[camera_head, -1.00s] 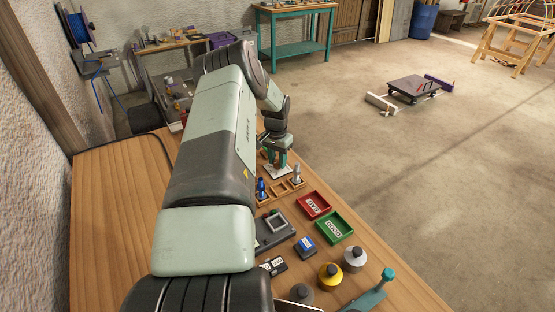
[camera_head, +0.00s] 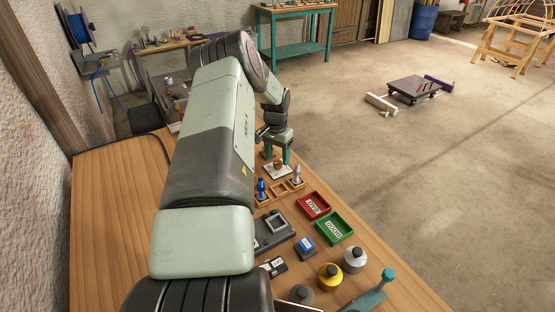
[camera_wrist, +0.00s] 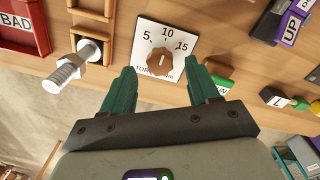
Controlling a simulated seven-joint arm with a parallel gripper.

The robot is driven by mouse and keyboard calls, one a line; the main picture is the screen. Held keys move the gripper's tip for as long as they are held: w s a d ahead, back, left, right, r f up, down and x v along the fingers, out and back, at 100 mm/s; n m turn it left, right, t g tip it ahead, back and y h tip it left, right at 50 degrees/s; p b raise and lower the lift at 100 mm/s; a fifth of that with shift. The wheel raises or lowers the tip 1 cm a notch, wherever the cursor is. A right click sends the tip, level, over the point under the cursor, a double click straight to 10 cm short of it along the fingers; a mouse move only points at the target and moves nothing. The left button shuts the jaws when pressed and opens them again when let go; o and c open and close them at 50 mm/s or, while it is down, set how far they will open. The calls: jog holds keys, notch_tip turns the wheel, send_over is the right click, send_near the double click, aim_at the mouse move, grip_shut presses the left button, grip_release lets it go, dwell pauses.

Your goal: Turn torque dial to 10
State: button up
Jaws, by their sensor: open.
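The torque dial is a round brown knob (camera_wrist: 160,64) on a white plate (camera_wrist: 145,34) marked 5, 10 and 15, with the word below partly hidden. A short white mark on the knob points up, roughly at 10. In the head view the plate (camera_head: 268,167) lies on the bench under my gripper (camera_head: 278,155). In the wrist view my gripper (camera_wrist: 162,76) is open, its two green fingers apart on either side of the knob and clear of it. It holds nothing.
A wooden rack (camera_head: 279,193) holds a bolt (camera_wrist: 70,68) close to the plate. Red (camera_head: 314,205) and green (camera_head: 334,229) trays stand nearer the bench edge. The left bench is clear.

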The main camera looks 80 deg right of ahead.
aim_at(276, 162)
notch_tip(276, 162, up, 8)
jog(key=shift+r, duration=0.25)
jog(key=shift+w, duration=0.15)
dwell(0.4)
